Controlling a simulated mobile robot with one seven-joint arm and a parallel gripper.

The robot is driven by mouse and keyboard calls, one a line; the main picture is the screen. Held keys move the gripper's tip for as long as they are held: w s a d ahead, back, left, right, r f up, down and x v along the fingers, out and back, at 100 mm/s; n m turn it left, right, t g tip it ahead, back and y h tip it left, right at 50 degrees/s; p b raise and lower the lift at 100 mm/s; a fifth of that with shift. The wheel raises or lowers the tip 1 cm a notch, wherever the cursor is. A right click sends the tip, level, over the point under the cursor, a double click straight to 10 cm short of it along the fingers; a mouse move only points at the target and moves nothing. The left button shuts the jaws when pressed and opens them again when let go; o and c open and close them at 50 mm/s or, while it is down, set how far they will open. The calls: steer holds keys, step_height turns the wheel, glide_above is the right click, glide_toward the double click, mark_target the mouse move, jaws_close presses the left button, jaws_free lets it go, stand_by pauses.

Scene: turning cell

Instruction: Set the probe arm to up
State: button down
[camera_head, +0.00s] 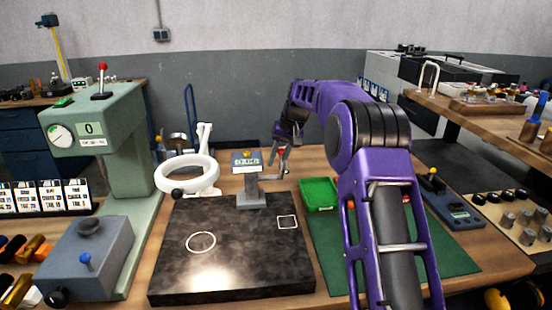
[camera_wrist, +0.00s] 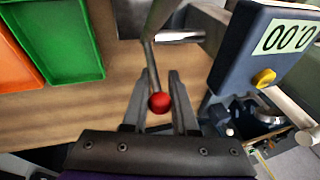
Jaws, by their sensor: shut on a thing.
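The probe arm looks to be the thin metal rod with a red ball end (camera_wrist: 159,102) in the wrist view. It runs up from the ball to a grey metal block, beside a dark blue display unit (camera_wrist: 268,45). My gripper (camera_wrist: 160,98) has its two fingers on either side of the red ball and is shut on it. In the head view my gripper (camera_head: 281,153) is just right of the display unit (camera_head: 246,161), at the back of the bench. The arm's far end and pivot are hard to make out.
A dark stone plate (camera_head: 235,270) lies in front of the display unit. A white ring-shaped lamp (camera_head: 187,174) and a green press (camera_head: 120,130) stand on the left.

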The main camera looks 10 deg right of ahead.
steer(key=shift+w+f+g, duration=0.3)
steer(key=shift+g, duration=0.5)
steer(key=shift+f+g, duration=0.1)
steer(key=shift+g, duration=0.3)
steer(key=c, duration=0.7)
jaws_free()
